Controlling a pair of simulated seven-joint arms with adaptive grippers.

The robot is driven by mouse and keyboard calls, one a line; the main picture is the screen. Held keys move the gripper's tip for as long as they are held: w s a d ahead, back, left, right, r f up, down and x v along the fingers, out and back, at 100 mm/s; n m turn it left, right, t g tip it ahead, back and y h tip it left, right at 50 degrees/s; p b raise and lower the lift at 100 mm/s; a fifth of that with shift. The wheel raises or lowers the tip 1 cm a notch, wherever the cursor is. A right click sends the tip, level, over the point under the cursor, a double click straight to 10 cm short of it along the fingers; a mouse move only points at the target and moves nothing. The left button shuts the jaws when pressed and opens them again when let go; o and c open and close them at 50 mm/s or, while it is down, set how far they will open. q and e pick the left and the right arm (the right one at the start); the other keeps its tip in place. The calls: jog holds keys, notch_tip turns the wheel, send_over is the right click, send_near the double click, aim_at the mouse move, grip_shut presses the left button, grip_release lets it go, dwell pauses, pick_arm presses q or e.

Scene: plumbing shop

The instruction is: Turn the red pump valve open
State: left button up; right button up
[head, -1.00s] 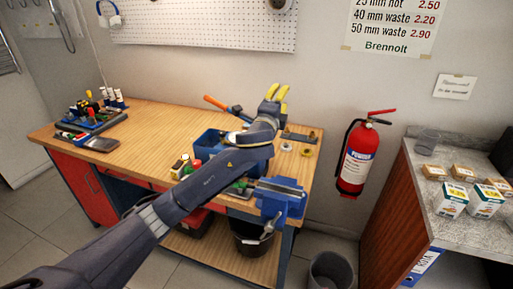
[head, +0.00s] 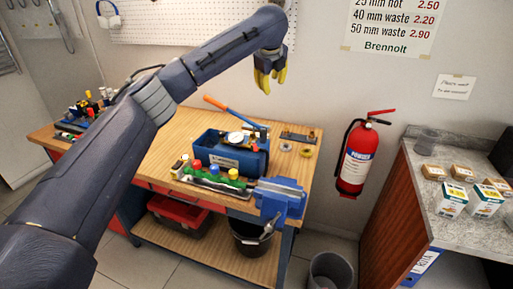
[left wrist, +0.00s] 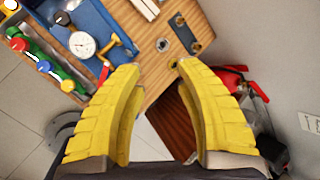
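The pump is a blue open box (head: 212,152) on the wooden bench, with a white round gauge (head: 236,137) on top. In the left wrist view the gauge (left wrist: 82,44) sits at upper left. A small red part (left wrist: 104,72) shows at the pump's edge, close beside the left finger in that picture; it may be the red valve, but its setting is unclear. My left gripper (head: 271,82) hangs above the back of the bench, yellow fingers down, above and right of the pump. Its fingers (left wrist: 157,70) are apart and empty. My right gripper is not in view.
A row of coloured knobs (head: 214,177) lies before the pump. A blue vise (head: 281,196) is at the bench's front right corner. An orange-handled tool (head: 215,102) lies behind the pump. A fire extinguisher (head: 355,158) hangs on the wall at right.

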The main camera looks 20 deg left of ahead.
aim_at(255, 148)
pick_arm(q)
jog(key=shift+s+a+f+m+g+h, duration=0.5)
jog(key=shift+s+a+f+m+g, duration=1.15)
jog(key=shift+s+f+m+g, duration=1.45)
jog(key=f, duration=0.5)
jog(key=s+f, duration=0.1)
jog(key=f, duration=0.9)
jog(key=shift+s+f, duration=0.15)
jog(key=shift+f, duration=0.1)
grip_shut()
